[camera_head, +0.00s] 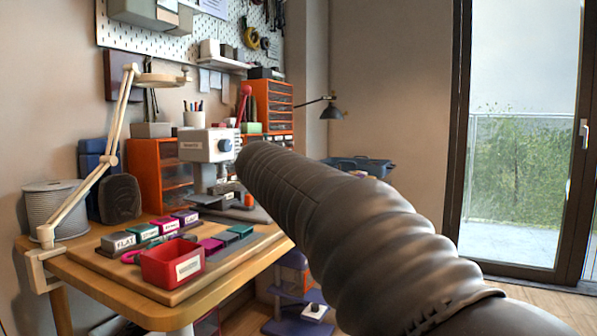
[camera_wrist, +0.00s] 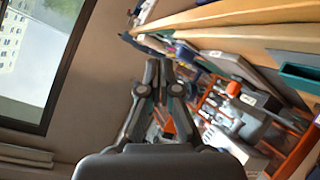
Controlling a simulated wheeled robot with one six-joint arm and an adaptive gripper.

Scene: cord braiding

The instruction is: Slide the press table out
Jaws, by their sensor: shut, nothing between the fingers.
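The press (camera_head: 205,146) is a pale boxy machine with a blue knob, standing on the workbench. Below its head a dark grey part with an orange piece (camera_head: 248,201) shows, resting over a grey base; I cannot tell how far the press table is out. In the wrist view the press (camera_wrist: 250,122) appears turned sideways, right of the fingers, with an orange piece (camera_wrist: 233,88) near it. My gripper (camera_wrist: 158,66) is shut and empty, apart from the press. In the head view my ribbed arm hides the gripper and part of the bench's right side.
The wooden workbench (camera_head: 150,300) holds a red bin (camera_head: 172,263), several labelled coloured blocks (camera_head: 145,232), a cord spool (camera_head: 55,208) and a jointed lamp (camera_head: 108,160). Orange drawer cabinets (camera_head: 268,100) stand behind. A glass door (camera_head: 520,150) is at the right.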

